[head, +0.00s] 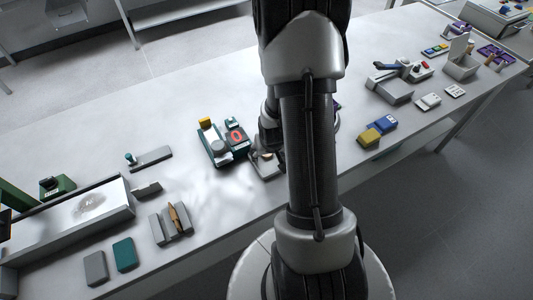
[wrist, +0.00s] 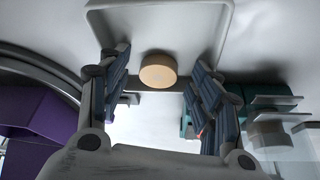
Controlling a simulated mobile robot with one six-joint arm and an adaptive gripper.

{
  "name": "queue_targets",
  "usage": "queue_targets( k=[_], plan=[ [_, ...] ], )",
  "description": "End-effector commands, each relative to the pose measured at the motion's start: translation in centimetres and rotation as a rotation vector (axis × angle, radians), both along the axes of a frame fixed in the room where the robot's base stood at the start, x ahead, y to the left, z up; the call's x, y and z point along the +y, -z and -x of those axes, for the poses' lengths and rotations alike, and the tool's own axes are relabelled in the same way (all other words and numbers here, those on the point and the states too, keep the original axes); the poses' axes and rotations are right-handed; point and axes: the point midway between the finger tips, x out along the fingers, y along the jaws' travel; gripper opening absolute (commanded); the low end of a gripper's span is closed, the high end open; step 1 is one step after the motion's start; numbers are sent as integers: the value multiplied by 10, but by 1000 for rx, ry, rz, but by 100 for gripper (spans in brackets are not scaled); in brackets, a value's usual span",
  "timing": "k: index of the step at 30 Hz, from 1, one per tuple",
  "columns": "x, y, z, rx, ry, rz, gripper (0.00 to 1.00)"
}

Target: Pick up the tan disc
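The tan disc (wrist: 158,71) lies on a light grey tray (wrist: 160,13) in the wrist view. It shows small in the head view (head: 267,155), partly behind my arm, on the same grey tray (head: 264,171). My gripper (wrist: 159,60) is open, with one blue-grey finger on each side of the disc. Gaps show between the disc and both fingers, so they do not appear to touch it. In the head view the gripper is mostly hidden behind my arm.
A green-based device (head: 222,144) with a red mark stands just left of the tray. Blue (head: 385,124) and yellow (head: 370,137) blocks lie to the right. A grey slotted holder (head: 170,223) stands farther left. Bare table lies in front of the green device.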

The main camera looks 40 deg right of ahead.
Motion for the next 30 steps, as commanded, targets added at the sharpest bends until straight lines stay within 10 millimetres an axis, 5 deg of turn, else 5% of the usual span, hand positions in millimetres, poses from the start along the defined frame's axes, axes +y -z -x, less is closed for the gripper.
queue_targets(
  k=[18,30],
  plan=[
    [2,5,5,15,3,-9,11],
    [2,-5,5,13,3,-9,11]
  ],
)
